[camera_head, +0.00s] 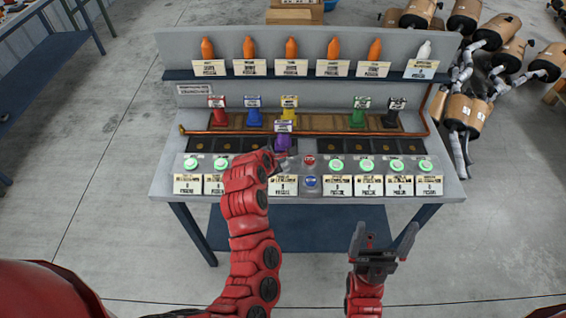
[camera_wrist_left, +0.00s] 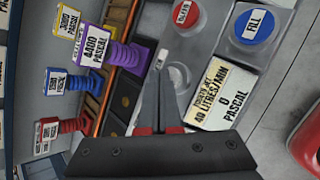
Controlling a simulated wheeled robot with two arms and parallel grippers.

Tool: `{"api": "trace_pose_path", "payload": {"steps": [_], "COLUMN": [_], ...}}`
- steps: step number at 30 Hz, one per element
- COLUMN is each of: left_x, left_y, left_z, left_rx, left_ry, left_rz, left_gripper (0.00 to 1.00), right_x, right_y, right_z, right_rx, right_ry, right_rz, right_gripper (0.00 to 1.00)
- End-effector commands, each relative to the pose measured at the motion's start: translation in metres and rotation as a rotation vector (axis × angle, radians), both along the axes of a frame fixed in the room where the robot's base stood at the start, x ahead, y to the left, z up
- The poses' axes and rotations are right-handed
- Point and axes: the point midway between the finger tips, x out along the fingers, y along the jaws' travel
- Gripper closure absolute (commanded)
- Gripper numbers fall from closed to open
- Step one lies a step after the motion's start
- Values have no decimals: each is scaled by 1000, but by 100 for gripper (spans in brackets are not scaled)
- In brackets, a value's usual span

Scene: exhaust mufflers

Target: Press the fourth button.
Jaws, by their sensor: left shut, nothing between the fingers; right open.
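A row of green-lit round buttons runs along the front of the bench, with a label card below each, such as the one at the left end (camera_head: 191,163). The card marked as the fourth (camera_wrist_left: 212,95) shows in the left wrist view and in the head view (camera_head: 283,187). A pale round button (camera_wrist_left: 179,74) sits just above that card, partly behind my left fingertips. My left gripper (camera_wrist_left: 160,84) is shut and empty, pointing at this button; contact cannot be told. In the head view my left gripper (camera_head: 279,158) hides the button. My right gripper (camera_head: 374,240) is open before the bench.
A red button (camera_head: 309,160) and a blue fill button (camera_head: 311,182) lie just right of my left gripper. A purple plug (camera_head: 283,143) stands close behind it. Several coloured plugs and a copper pipe (camera_head: 395,133) lie farther back.

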Motion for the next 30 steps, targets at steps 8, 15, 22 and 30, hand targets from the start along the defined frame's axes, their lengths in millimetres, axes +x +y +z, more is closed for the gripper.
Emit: {"api": "trace_pose_path", "payload": {"steps": [8, 15, 22, 30], "left_x": [0, 0, 0, 0], "left_y": [0, 0, 0, 0], "left_z": [-4, -5, -2, 11], "left_rx": [0, 0, 0, -2], "left_ry": [0, 0, 0, 1], "left_rz": [0, 0, 0, 0], "left_gripper": [100, 100, 100, 100], "right_x": [0, 0, 0, 0], "right_y": [0, 0, 0, 0], "right_z": [-2, -2, -1, 8], "right_rx": [0, 0, 0, 0], "right_ry": [0, 0, 0, 0], "right_rz": [0, 0, 0, 0], "right_gripper": [0, 0, 0, 0]}}
